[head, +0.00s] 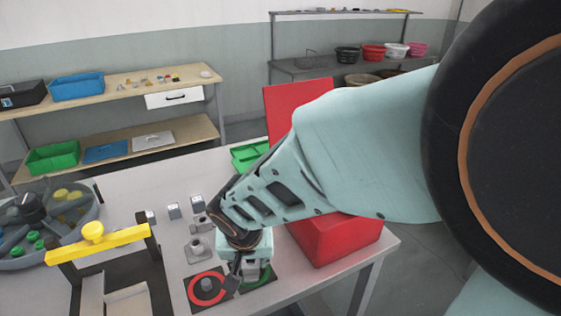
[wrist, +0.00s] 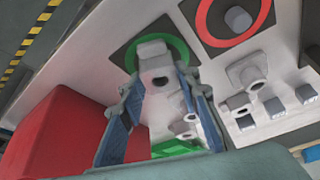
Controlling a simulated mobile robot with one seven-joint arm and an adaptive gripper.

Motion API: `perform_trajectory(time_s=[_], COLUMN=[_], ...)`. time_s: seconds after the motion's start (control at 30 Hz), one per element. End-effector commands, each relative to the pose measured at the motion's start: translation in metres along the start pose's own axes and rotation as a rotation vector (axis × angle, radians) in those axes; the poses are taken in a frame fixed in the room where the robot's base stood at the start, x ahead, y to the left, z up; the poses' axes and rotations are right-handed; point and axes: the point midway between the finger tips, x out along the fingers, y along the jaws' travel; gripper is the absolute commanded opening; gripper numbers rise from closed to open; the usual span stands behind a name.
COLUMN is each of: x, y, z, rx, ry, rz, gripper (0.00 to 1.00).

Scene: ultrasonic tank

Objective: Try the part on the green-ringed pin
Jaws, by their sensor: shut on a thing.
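My gripper (head: 248,262) is above the green-ringed pad (head: 268,281) at the table's front right. In the wrist view its two blue-grey fingers (wrist: 158,78) are shut on a pale grey part (wrist: 157,67) with a round hole in its side. The part overlaps the green ring (wrist: 184,47) on its dark square. The pin inside that ring is hidden, so I cannot tell whether the part is around it or above it. The red-ringed pad (head: 207,302), with a grey pin showing (wrist: 238,19), lies beside the green one.
A grey fitting (head: 198,249) and several small grey blocks (head: 174,211) stand behind the red ring. A red box (head: 335,240) stands close on the right. A green tray (head: 247,154) lies behind. A black frame with a yellow bar (head: 98,244) stands left.

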Motion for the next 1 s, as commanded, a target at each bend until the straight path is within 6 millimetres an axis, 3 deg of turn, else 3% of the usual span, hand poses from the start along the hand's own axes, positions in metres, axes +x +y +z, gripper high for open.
perform_trajectory(time_s=[1.0], x=[0.0071], y=[0.0], z=[0.0032], rx=[0.0], ry=[-0.001], rz=[0.0], gripper=[0.02])
